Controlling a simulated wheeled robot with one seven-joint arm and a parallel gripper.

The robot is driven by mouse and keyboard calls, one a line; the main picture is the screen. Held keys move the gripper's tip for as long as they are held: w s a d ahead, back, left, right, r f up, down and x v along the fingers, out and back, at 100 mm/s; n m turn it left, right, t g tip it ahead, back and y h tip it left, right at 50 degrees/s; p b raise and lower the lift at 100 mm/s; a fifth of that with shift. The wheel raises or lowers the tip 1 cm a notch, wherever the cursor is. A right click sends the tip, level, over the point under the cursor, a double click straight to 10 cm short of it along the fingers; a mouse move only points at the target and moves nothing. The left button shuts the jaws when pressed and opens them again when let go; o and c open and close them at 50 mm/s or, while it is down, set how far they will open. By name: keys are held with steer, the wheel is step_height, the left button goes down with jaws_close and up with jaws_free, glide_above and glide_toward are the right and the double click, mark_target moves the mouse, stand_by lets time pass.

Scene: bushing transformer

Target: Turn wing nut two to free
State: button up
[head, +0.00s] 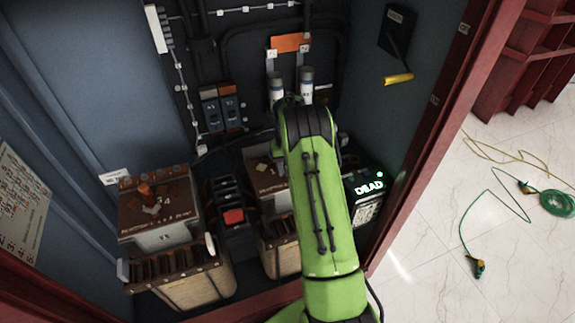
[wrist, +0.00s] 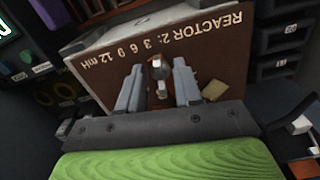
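The brown top plate (wrist: 215,62) in the wrist view reads "REACTOR 2: 3 6 9 12 mH". A small part with a coppery middle and pale ends, seemingly wing nut two (wrist: 158,72), stands on it. My gripper (wrist: 159,68) is open, with one grey finger on each side of this part. Thin gaps seem to show between the fingers and the part; contact is hard to tell. In the head view the reactor two box (head: 262,168) is partly behind my green arm, which hides the nut and fingers. A small tan piece (wrist: 215,91) lies right of the fingers.
Another brown-topped reactor (head: 165,222) with an orange knob (head: 146,190) stands left. A black unit with a red block (head: 233,216) sits between the reactors. A box lit "DEAD" (head: 368,187) is at right. The red cabinet frame (head: 425,150) bounds the right side.

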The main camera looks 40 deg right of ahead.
steer(key=shift+w+r, duration=0.1)
steer(key=shift+w, duration=0.05)
step_height(320, 180, up, 16)
steer(key=p, duration=0.2)
stand_by(0.4)
steer(key=s+a+r+n+t, duration=0.25)
steer(key=s+a+r, duration=0.65)
steer(key=a+r, duration=0.45)
steer(key=s+a+f+n+t, duration=0.1)
steer(key=s+a, duration=0.3)
steer(key=s, duration=0.6)
steer(key=s+a+f+t, duration=0.1)
steer(key=s+a, duration=0.4)
steer(key=s, duration=0.5)
steer(key=shift+s+a+n+t, duration=0.2)
steer(key=shift+s+n+t, duration=0.15)
steer(key=shift+t, duration=0.3)
